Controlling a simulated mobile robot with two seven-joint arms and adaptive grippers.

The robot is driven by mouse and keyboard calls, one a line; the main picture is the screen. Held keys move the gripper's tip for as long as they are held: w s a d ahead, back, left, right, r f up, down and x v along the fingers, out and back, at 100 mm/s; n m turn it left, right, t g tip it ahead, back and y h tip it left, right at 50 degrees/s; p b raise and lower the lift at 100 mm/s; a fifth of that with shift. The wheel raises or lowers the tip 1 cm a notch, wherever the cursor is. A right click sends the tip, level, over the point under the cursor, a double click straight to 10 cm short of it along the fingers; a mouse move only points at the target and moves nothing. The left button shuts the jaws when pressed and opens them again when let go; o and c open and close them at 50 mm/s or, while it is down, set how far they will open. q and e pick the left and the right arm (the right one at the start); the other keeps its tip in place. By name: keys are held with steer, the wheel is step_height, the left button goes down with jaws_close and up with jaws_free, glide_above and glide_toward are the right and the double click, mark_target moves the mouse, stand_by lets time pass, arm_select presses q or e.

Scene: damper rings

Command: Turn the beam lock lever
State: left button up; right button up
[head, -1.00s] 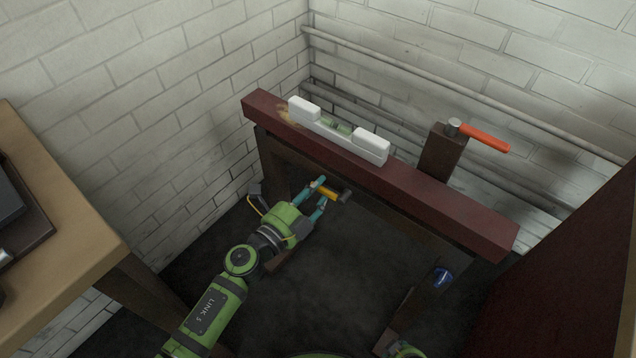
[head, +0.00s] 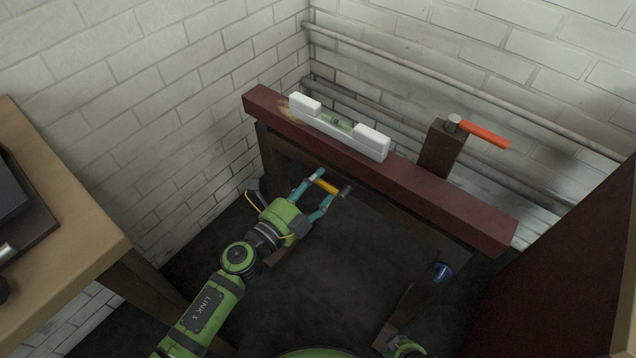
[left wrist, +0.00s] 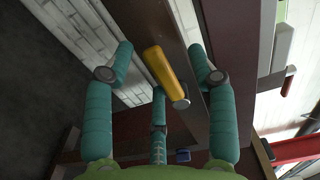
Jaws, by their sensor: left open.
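A yellow-handled lever (head: 326,187) with a dark grey end sticks out in front of the dark red beam (head: 430,204), below its top edge. My left gripper (head: 327,184) is open, with its teal fingers spread on both sides of the yellow handle. In the left wrist view the yellow lever (left wrist: 163,70) lies between the two outer fingers of my left gripper (left wrist: 161,60), with visible gaps on both sides. A third finger is below it, partly behind the handle's line.
A white spirit level (head: 338,133) lies on top of the beam. An orange-handled tool or lever (head: 483,134) sits on a dark post (head: 440,150) behind the beam. A wooden table (head: 70,215) stands at the left. A dark red panel (head: 575,270) closes off the right.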

arm_select(q)
steer(key=shift+s+a, duration=0.35)
steer(key=shift+s, duration=0.1)
steer(key=v, duration=0.6)
stand_by(0.4)
stand_by(0.4)
